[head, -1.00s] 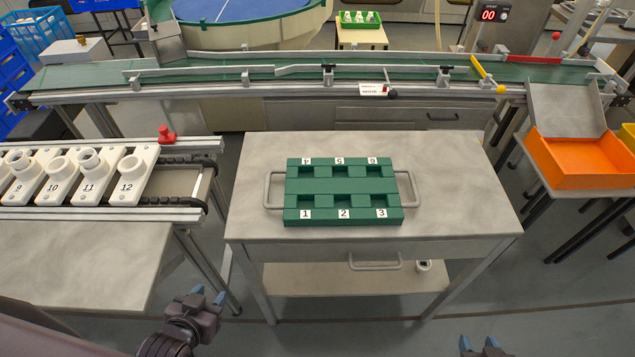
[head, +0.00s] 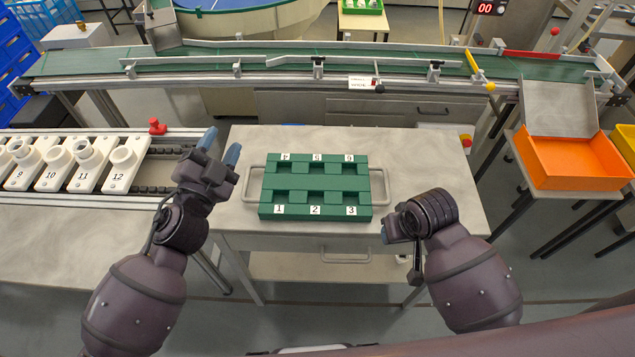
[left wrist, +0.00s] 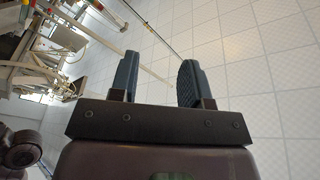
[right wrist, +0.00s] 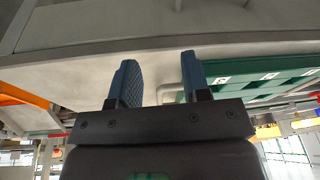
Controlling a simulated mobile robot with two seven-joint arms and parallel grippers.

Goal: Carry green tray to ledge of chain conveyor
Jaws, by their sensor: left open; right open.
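The green tray (head: 315,187) lies flat on the grey table in the head view, its compartments numbered 1 to 6 and empty, with a grey loop handle at each end. My left gripper (head: 220,146) is open and empty, apart from the tray, left of its left handle. My right gripper (head: 390,233) is near the right handle, at the table's front right; its blue fingers show open in the right wrist view (right wrist: 157,82), with part of the tray (right wrist: 270,80) beyond. The chain conveyor (head: 165,168) stands at left, carrying white numbered bulb holders.
The grey table (head: 420,160) has free room behind and right of the tray. A green belt conveyor (head: 400,62) runs across the back. An orange bin (head: 575,160) stands at right. A red knob (head: 157,127) is on the chain conveyor's rail.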

